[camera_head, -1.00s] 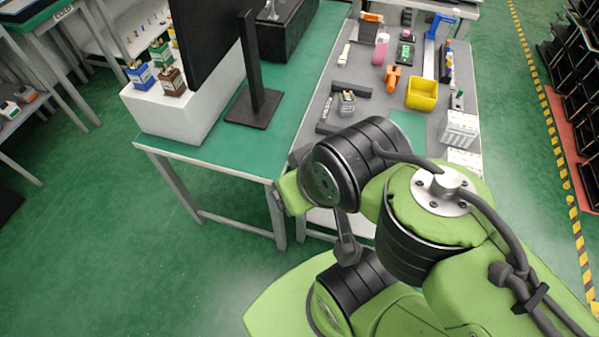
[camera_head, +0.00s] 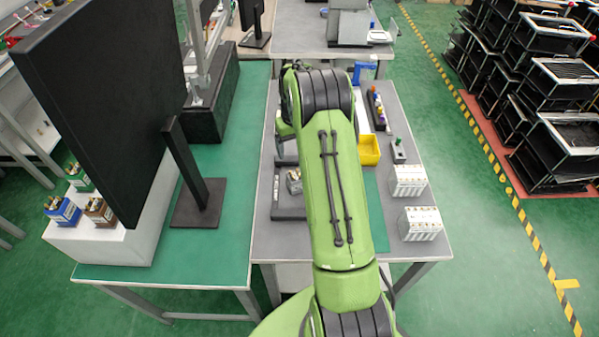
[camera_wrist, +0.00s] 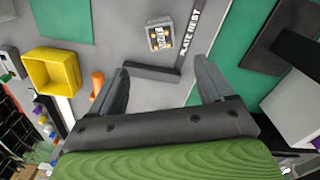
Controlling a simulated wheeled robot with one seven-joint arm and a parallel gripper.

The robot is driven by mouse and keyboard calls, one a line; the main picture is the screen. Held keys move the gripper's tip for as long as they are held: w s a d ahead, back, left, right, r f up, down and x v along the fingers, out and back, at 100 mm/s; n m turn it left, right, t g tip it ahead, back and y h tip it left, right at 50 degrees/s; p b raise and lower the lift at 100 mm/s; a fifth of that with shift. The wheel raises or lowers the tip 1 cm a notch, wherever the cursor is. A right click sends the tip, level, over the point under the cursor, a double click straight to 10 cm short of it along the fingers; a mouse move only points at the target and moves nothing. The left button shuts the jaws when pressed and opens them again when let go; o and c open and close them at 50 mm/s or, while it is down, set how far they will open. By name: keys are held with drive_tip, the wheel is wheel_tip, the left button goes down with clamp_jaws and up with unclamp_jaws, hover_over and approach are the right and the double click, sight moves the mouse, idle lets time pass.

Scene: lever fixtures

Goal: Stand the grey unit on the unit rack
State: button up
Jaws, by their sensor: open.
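The grey unit (camera_head: 294,181) is a small box with terminals on top, on the grey table left of my arm. In the wrist view the grey unit (camera_wrist: 160,38) stands beside a dark corner bracket (camera_wrist: 152,72), beyond my fingertips. My gripper (camera_wrist: 163,73) is open, with nothing between its fingers; in the head view my arm hides most of it. A white block (camera_head: 98,238) on the green bench carries blue, brown and green units; it may be the unit rack, but I see no label on it.
A black monitor (camera_head: 95,110) on a stand rises beside the white block. A yellow bin (camera_head: 369,150) and two pale boxes (camera_head: 420,223) are right of my arm. An orange item (camera_wrist: 97,84) lies near the left finger. A bare green patch (camera_wrist: 62,20) is on the table.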

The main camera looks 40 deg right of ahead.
sight(295, 174)
wheel_tip(295, 174, down, 15)
drive_tip(key=shift+a+f+b, duration=0.1)
drive_tip(key=shift+b, duration=0.6)
drive_tip(key=shift+s, duration=0.1)
drive_tip(key=c, duration=1.2)
wheel_tip(295, 174, up, 10)
drive_tip(key=shift+r+p, duration=0.1)
drive_tip(key=shift+p, duration=0.35)
drive_tip(key=shift+c, duration=0.3)
